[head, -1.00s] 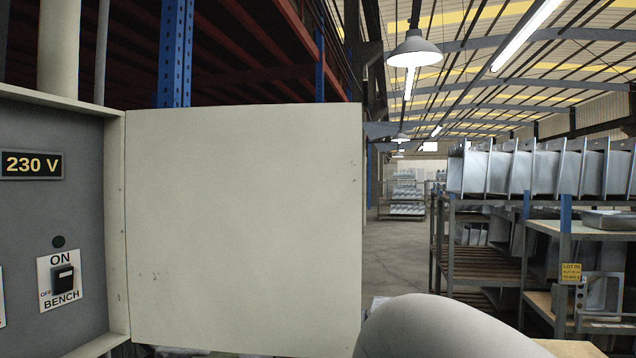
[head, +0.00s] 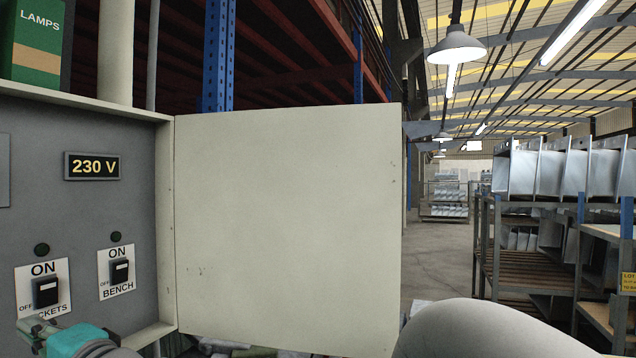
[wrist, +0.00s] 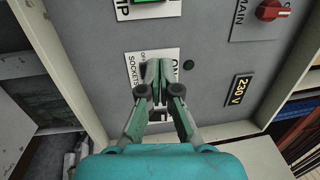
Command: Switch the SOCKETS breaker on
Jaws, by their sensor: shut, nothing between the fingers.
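The SOCKETS breaker (head: 46,291) is a black rocker on a white ON/OFF plate at the lower left of the head view. The round lamp above it is dark green and looks unlit. My gripper (head: 32,328) is just below the rocker and covers part of the SOCKETS word. In the wrist view my gripper (wrist: 157,72) has its fingertips together, empty, in front of the SOCKETS plate (wrist: 134,72). The fingers hide the rocker there, so contact cannot be told. The BENCH breaker (head: 120,271) is to the right.
The open cabinet door (head: 285,220) stands to the right of the panel. A 230 V display (head: 93,166) is above the breakers. The wrist view shows a red MAIN knob (wrist: 272,10) and a green switch (wrist: 148,2). A LAMPS box (head: 36,45) stands on top.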

